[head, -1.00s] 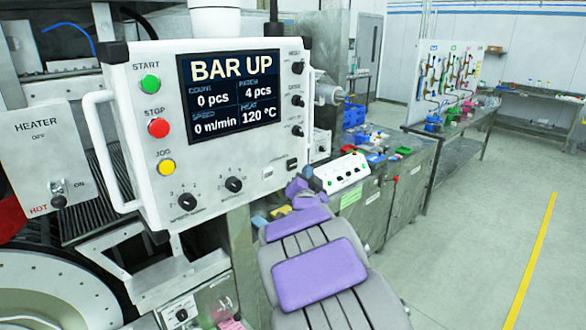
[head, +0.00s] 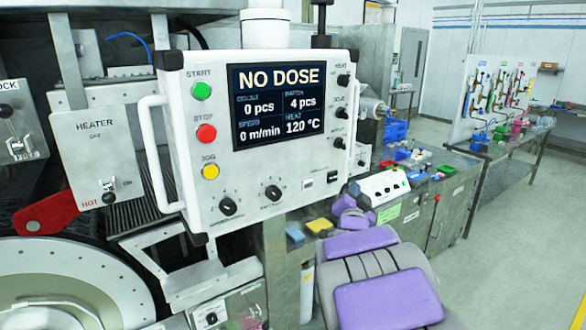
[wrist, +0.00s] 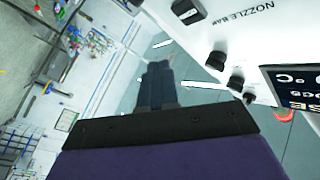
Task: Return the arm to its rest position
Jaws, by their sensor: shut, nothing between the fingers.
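My arm (head: 388,300), grey with purple pads, reaches forward from the lower edge of the head view, right of the white control panel (head: 215,180). My gripper is small and partly hidden behind the arm there. In the wrist view, my gripper (wrist: 158,72) has its dark fingers together with nothing between them, apart from the panel. The panel's screen (head: 280,103) reads NO DOSE, 0 pcs, 4 pcs, 0 m/min and 120 °C. The panel knobs (wrist: 217,60) are at the upper right of the wrist view.
A heater box (head: 97,150) with a switch and a red lever (head: 45,213) are on the left, above a large round drum face (head: 70,290). A small white button box (head: 382,190) sits on a metal bench beyond my arm. The floor (head: 510,240) at right is clear.

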